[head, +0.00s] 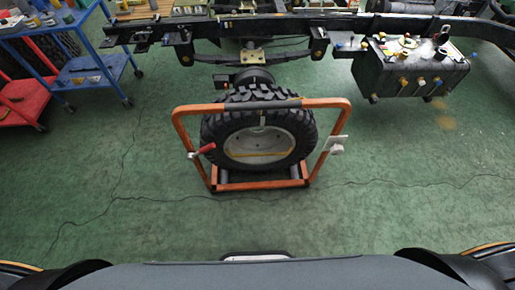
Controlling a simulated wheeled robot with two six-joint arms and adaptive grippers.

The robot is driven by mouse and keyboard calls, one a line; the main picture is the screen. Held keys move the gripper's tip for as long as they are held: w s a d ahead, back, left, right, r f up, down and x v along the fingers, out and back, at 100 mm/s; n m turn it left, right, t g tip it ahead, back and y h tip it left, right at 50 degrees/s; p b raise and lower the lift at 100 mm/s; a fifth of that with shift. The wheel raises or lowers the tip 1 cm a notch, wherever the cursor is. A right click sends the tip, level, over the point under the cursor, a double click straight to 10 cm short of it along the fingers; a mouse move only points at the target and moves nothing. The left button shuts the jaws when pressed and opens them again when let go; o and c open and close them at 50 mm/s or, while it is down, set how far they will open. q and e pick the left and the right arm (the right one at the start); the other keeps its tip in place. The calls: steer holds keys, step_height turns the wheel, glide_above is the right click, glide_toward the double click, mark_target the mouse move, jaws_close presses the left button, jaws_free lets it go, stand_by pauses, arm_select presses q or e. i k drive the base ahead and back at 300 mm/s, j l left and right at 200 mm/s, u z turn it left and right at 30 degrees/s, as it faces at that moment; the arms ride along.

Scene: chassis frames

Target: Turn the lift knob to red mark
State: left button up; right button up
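An orange tubular wheel-lift frame (180,130) stands on the floor around a large black tyre with a pale rim (258,143). A small light grey plate with a rounded part (337,147) sits on the frame's right upright; it may be the lift knob, but it is too small to be sure. A red-handled lever (203,150) sticks out from the left upright. No red mark can be made out on the grey part. Neither of my grippers is in view.
A black chassis rail (230,29) runs across behind the wheel. A dark tank with several fittings (400,72) hangs at the right. A blue cart (85,65) and a red cart (25,100) stand at the left.

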mark_target(336, 150)
steer(key=z, duration=1.1)
